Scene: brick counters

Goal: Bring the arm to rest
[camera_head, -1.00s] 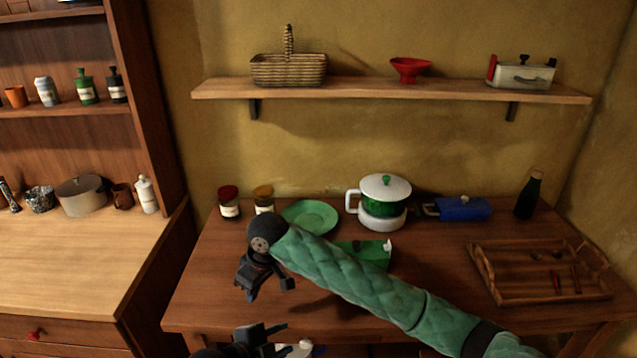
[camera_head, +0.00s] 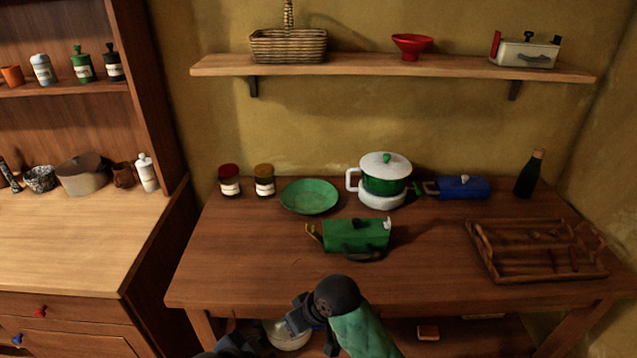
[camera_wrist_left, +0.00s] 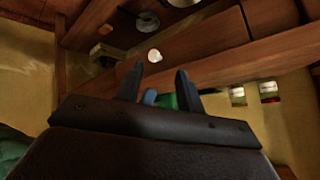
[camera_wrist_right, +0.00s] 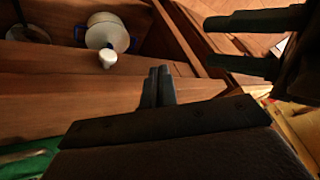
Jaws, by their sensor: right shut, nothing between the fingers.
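My right arm (camera_head: 362,335), in a green quilted sleeve, comes in at the bottom middle of the head view, bent low in front of the table's front edge. Its dark gripper (camera_head: 300,318) is over the edge area. In the right wrist view my right gripper (camera_wrist_right: 159,84) has its fingers together, with nothing between them. My left gripper (camera_head: 237,343) is low at the bottom, left of the right one, and partly cut off. In the left wrist view the left gripper's fingers (camera_wrist_left: 158,85) stand apart. The left gripper's fingers also show close by in the right wrist view (camera_wrist_right: 245,42).
The brown table (camera_head: 250,245) holds a green box-shaped appliance (camera_head: 355,235), a green plate (camera_head: 310,196), a pot (camera_head: 384,180), two jars, a blue box (camera_head: 463,187), a bottle (camera_head: 530,174) and a wooden tray (camera_head: 480,262). A white bowl (camera_head: 288,336) is below. The table's front left is clear.

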